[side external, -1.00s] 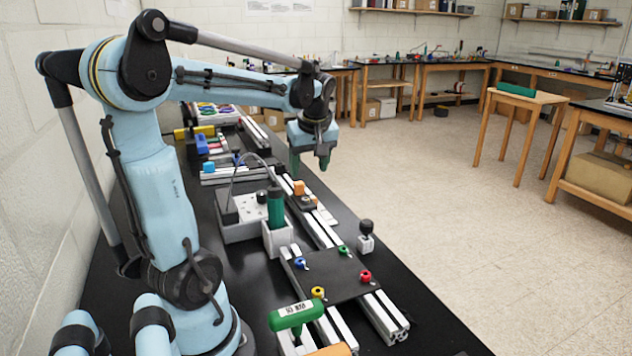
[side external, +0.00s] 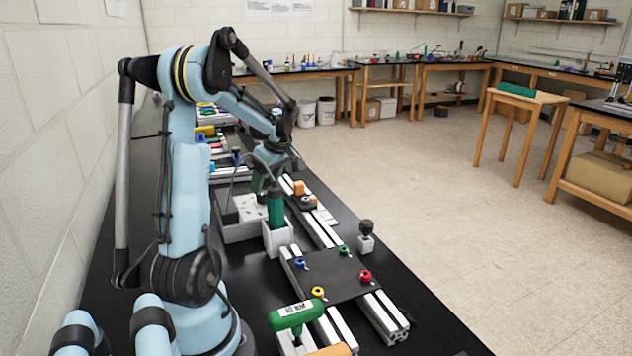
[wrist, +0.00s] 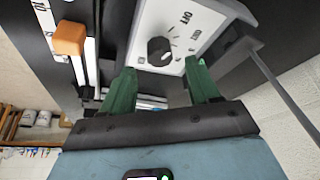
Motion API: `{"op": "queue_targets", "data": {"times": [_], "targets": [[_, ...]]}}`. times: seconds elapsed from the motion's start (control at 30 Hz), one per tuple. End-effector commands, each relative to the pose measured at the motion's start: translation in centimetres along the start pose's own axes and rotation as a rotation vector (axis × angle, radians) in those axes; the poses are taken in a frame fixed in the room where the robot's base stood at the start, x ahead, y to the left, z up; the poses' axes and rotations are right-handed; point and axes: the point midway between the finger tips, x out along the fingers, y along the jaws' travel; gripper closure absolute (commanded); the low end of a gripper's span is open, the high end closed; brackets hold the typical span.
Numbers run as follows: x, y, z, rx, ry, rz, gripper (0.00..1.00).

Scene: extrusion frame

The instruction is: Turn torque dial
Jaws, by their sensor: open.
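A black round dial (wrist: 160,50) sits on a white panel (wrist: 195,30) with printed marks including "OFF". In the wrist view, my gripper (wrist: 160,66) has its two green fingers spread, one to each side below the dial, with nothing between them. I cannot tell how near the fingertips are to the dial. In the side view, the grey box with the white top (side external: 240,207) stands on the bench, and my gripper (side external: 260,183) hangs low over its far end. The dial is hard to make out there.
A green-handled tool (side external: 275,207) stands upright in a white holder (side external: 277,240) in front of the box. An orange block (side external: 299,188) and aluminium rails lie to the right. A dark plate (side external: 330,270) with coloured knobs and a green-handled tool (side external: 296,314) are nearer.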

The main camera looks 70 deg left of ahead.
Motion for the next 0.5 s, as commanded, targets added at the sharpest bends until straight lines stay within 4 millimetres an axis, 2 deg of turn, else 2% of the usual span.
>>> {"op": "queue_targets", "data": {"times": [0.03, 0.2, 0.5], "targets": [[0.9, 0.0, 0.0, -0.001, 0.0, 0.0, 0.39], [2.7, 0.0, 0.0, -0.001, 0.0, 0.0, 0.39], [3.5, 0.0, 0.0, 0.001, 0.0, 0.0, 0.39]]}}
